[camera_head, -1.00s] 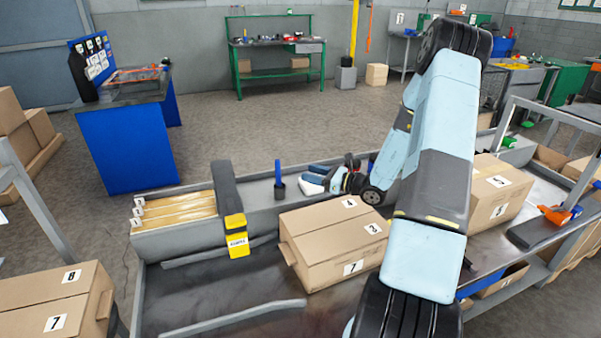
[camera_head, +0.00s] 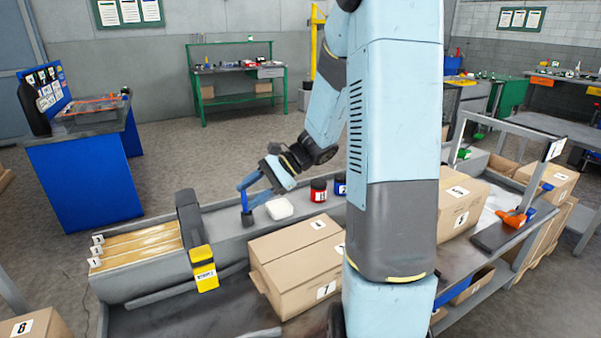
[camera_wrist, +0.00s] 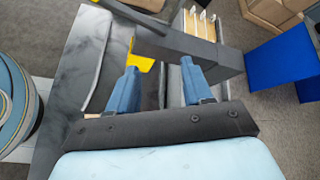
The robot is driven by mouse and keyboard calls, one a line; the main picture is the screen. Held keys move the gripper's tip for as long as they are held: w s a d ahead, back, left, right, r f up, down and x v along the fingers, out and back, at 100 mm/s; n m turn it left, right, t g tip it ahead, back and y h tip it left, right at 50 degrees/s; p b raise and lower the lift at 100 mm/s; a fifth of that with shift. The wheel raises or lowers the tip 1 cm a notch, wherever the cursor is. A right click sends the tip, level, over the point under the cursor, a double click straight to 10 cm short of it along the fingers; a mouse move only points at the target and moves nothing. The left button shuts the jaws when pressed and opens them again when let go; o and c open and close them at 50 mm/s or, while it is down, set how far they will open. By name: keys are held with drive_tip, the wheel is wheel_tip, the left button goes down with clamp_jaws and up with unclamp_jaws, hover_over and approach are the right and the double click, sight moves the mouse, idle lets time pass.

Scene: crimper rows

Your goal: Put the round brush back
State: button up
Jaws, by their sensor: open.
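I cannot make out a clear round brush. The rod and cup cannot be made out there.
A white block (camera_head: 280,208) lies right of the cup, then a red jar (camera_head: 318,191) and a blue-labelled jar (camera_head: 340,188). A large carton (camera_head: 290,262) is in front. My arm hides the middle right.

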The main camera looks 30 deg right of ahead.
drive_tip(key=s+d+r+n+t+h, duration=0.1)
drive_tip(key=s+r+n+h, duration=0.4)
drive_tip(key=s, duration=0.5)
drive_tip(key=s+d+r+n+t+h, duration=0.2)
drive_tip(key=s+r+n+h, duration=0.4)
drive_tip(key=s, duration=0.5)
wheel_tip(320, 180, up, 4)
drive_tip(key=shift+f+n+t, duration=0.1)
drive_tip(key=shift+n+t, duration=0.3)
drive_tip(key=shift+n, duration=0.6)
drive_tip(key=shift+c, duration=0.2)
